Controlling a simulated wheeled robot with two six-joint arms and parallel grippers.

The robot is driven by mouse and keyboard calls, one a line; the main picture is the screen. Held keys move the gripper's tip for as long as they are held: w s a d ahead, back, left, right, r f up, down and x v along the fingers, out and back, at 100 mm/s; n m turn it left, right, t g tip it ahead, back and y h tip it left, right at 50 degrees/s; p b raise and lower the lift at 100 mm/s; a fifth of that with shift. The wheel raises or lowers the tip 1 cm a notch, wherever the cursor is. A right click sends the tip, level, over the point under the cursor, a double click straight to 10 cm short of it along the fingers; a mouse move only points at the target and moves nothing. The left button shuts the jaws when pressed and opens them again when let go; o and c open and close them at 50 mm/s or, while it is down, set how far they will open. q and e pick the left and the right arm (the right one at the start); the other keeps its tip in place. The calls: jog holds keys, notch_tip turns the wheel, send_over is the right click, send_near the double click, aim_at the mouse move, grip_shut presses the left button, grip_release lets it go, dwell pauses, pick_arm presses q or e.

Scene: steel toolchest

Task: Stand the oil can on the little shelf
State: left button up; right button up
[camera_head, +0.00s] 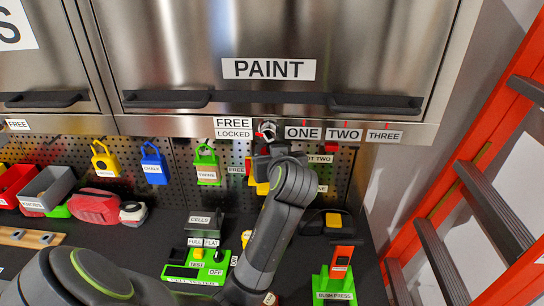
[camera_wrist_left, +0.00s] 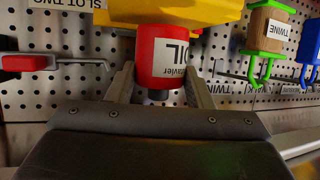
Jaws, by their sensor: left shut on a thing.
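The oil can (camera_wrist_left: 160,65) is red with a white label reading OIL, in the left wrist view. My left gripper (camera_wrist_left: 160,88) is shut on it, a finger on each side. A yellow piece (camera_wrist_left: 190,10), which looks like the little shelf, lies right against the can's far end in that upside-down view. I cannot tell whether the can touches it. In the head view my left gripper (camera_head: 266,150) is in front of the pegboard, and the yellow shelf (camera_head: 258,187) shows just below it. The can is mostly hidden there by my arm. My right gripper is not in view.
Green twine holder (camera_head: 206,165), blue lock (camera_head: 153,165) and yellow lock (camera_head: 104,160) hang left of the gripper. A red hook piece (camera_head: 302,147) is close on its right. The steel PAINT cabinet (camera_head: 270,40) overhangs above.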

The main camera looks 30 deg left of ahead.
pick_arm(q)
jog(key=shift+w+a+f, duration=0.2)
jog(key=shift+w+a, duration=0.05)
jog(key=shift+w, duration=0.15)
jog(key=shift+s, duration=0.1)
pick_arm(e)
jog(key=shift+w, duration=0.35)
pick_arm(q)
jog(key=shift+d+f, duration=0.1)
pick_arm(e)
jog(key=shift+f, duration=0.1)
pick_arm(q)
jog(key=shift+f, duration=0.2)
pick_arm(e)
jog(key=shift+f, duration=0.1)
pick_arm(q)
jog(key=o, duration=1.1)
